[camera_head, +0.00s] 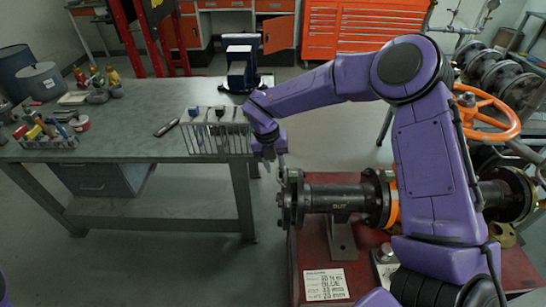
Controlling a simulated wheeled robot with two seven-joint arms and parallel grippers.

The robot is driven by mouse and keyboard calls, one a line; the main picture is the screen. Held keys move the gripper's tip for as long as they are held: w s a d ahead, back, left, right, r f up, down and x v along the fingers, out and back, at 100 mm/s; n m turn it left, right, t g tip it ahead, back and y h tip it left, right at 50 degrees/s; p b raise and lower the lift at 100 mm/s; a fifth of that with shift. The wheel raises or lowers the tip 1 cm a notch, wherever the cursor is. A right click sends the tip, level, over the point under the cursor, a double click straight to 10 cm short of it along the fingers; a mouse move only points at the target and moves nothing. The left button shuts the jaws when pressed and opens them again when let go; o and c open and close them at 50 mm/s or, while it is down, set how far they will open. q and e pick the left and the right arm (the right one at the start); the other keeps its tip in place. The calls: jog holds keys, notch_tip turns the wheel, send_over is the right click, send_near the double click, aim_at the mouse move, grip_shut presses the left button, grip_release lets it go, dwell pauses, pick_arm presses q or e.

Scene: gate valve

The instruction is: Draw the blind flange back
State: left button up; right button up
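The blind flange (286,203) is a dark, bolted disc at the left end of a dark horizontal pipe (338,198) marked "OUT". It appears to be up against the pipe's end flange; any gap is too small to tell. My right gripper (277,168) points down just above and slightly left of the flange's top edge. Its fingers are small and dark here, and I cannot tell whether they touch the flange or hold anything. My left gripper is out of view; only a purple sliver of my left arm shows at the lower left edge.
The pipe stands on a red base (322,245) with a white label card (326,284). An orange handwheel (487,112) is at the right. A green workbench (140,140) with a wire rack (216,131) and tools lies to the left. Floor left of the flange is clear.

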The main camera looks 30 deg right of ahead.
notch_tip(320, 180, up, 9)
jog(key=w+a+b, duration=0.1)
jog(key=shift+a+r+b, duration=0.15)
jog(key=shift+a+b, duration=0.15)
jog(key=shift+b, duration=0.1)
